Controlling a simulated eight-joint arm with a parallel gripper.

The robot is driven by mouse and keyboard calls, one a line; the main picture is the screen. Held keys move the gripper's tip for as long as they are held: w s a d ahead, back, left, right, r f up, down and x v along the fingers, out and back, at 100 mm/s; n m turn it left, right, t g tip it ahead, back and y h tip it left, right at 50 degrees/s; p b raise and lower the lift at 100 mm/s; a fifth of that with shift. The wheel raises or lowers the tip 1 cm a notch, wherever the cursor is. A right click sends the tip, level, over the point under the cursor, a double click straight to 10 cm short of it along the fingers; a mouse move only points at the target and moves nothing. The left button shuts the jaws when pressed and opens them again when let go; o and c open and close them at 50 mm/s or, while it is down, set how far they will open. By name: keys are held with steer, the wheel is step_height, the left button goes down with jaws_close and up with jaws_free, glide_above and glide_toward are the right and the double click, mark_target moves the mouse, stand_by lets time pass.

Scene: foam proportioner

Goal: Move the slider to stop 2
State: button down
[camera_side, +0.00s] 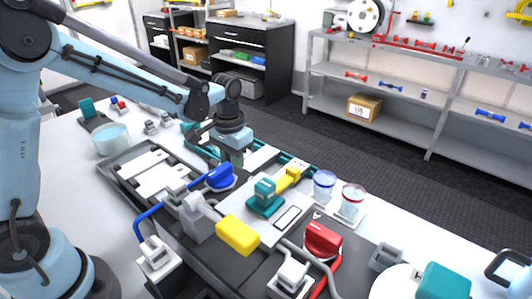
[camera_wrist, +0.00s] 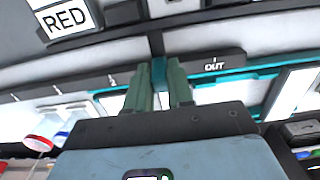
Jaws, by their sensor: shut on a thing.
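My gripper (camera_side: 230,160) points down at the far side of the dark panel, behind the blue valve handle. In the wrist view, its two green fingers (camera_wrist: 159,88) are close together around a narrow teal piece (camera_wrist: 157,45), which seems to be the slider. The fingers and my wrist hide most of it. No stop number can be read in either view, so I cannot tell which stop the slider is at.
A blue handle (camera_side: 219,177), a yellow block (camera_side: 238,234), a teal and yellow valve (camera_side: 268,196) and a red handle (camera_side: 323,239) stand near my gripper. Two clear cups, one blue-rimmed (camera_side: 325,184) and one red-rimmed (camera_side: 352,199), stand to the right. A RED label (camera_wrist: 66,22) shows in the wrist view.

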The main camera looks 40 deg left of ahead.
steer(key=d, duration=0.7)
steer(key=shift+d, duration=0.4)
steer(key=c, duration=1)
jaws_free()
steer(key=shift+c, duration=0.2)
step_height(320, 180, up, 12)
